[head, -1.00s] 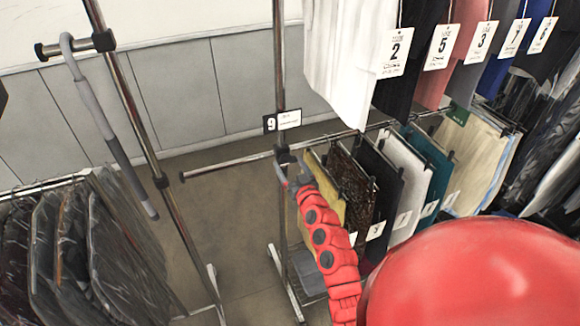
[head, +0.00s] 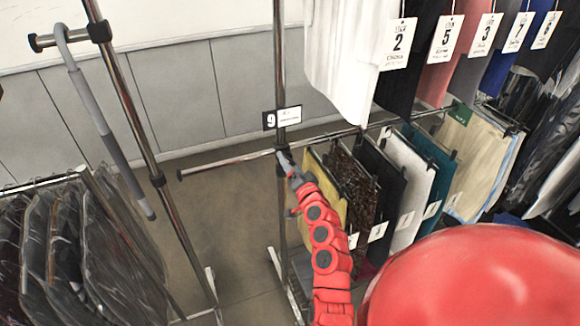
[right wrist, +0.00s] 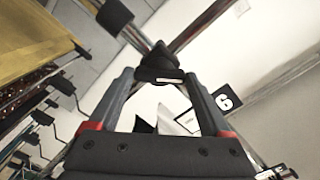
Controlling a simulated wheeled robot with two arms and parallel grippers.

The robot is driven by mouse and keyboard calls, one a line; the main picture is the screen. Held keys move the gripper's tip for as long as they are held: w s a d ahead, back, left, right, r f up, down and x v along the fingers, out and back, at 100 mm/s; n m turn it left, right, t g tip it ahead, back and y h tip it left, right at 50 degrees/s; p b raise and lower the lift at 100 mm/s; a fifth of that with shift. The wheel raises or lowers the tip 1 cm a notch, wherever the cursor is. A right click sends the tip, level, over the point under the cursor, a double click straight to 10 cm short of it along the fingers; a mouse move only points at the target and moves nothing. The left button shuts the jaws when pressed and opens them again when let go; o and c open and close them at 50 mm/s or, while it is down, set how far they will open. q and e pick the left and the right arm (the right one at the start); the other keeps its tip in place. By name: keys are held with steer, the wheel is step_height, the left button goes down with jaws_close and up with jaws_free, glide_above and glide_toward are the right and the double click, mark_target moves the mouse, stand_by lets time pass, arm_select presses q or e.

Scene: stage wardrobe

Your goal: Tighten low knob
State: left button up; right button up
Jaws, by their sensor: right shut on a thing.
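My right arm comes up from the bottom of the head view. Its gripper (head: 284,158) is at the joint where the low rail (head: 225,161) meets the rack's upright post (head: 279,75). In the right wrist view, the black low knob (right wrist: 160,70) sits between the fingertips of my right gripper (right wrist: 160,78), which is shut on it. In the head view the gripper mostly hides the knob. My left gripper is not in view.
Several trousers and skirts (head: 405,170) hang on the low rail right of my gripper. Number-tagged garments (head: 340,60) hang above. Another post with a grey hooked rod (head: 100,125) stands left, above dark bagged garments (head: 75,240). Bare floor (head: 225,215) lies between.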

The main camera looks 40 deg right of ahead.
steer(key=m, duration=0.5)
steer(key=shift+f+b, duration=0.1)
steer(key=shift+b, duration=0.2)
steer(key=shift+m, duration=1.4)
steer(key=o, duration=1.2)
steer(key=shift+c, duration=0.2)
steer(key=b+v, duration=0.2)
steer(key=v, duration=1.5)
steer(key=shift+s, duration=0.25)
